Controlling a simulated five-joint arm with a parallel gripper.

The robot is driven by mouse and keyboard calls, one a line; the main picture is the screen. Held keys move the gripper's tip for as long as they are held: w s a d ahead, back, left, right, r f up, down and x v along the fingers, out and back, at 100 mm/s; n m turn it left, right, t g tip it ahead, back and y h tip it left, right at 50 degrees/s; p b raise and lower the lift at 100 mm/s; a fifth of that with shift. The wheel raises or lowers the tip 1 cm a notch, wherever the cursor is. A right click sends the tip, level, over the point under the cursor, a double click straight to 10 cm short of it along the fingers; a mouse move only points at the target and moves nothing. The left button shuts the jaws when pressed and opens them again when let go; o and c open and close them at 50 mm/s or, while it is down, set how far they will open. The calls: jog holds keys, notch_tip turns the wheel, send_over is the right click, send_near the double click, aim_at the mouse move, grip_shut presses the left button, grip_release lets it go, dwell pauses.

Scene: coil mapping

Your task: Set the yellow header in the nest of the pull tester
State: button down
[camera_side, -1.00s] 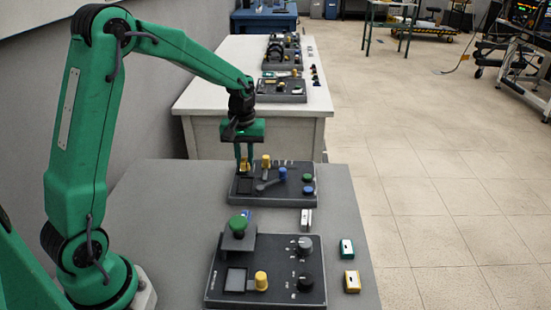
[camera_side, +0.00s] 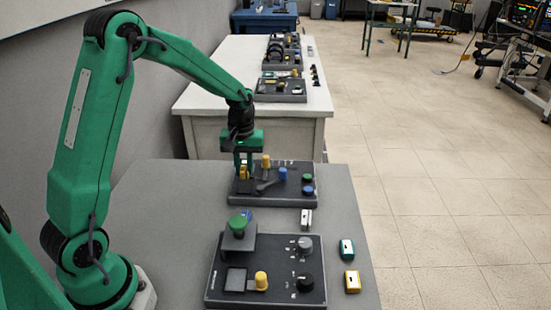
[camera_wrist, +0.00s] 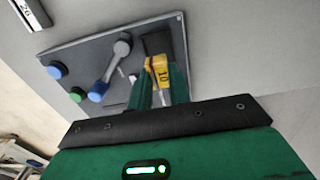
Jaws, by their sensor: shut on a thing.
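The yellow header (camera_wrist: 160,72), marked 10, is between the fingers of my gripper (camera_wrist: 161,88). My gripper is shut on it. In the side view the header (camera_side: 244,172) is low over the left part of the far dark panel (camera_side: 303,168), which I take for the pull tester. This panel carries a lever, a yellow knob, and green and blue buttons. In the wrist view a black square, seemingly the nest (camera_wrist: 157,41), shows just beyond the header. I cannot tell whether the header touches the panel or nest; the fingers hide its lower part.
A nearer panel (camera_side: 290,262) carries a green knob on a raised block, a yellow knob and dials. The table's left part is clear.

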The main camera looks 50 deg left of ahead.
jog(key=shift+f, duration=1.2)
jog(key=shift+f, duration=0.5)
dwell(1.5)
jog(key=c, duration=0.7)
grip_release()
jog(key=shift+c, duration=0.2)
jog(key=shift+r, duration=0.2)
jog(key=shift+r, duration=3.3)
jog(key=shift+r, duration=0.1)
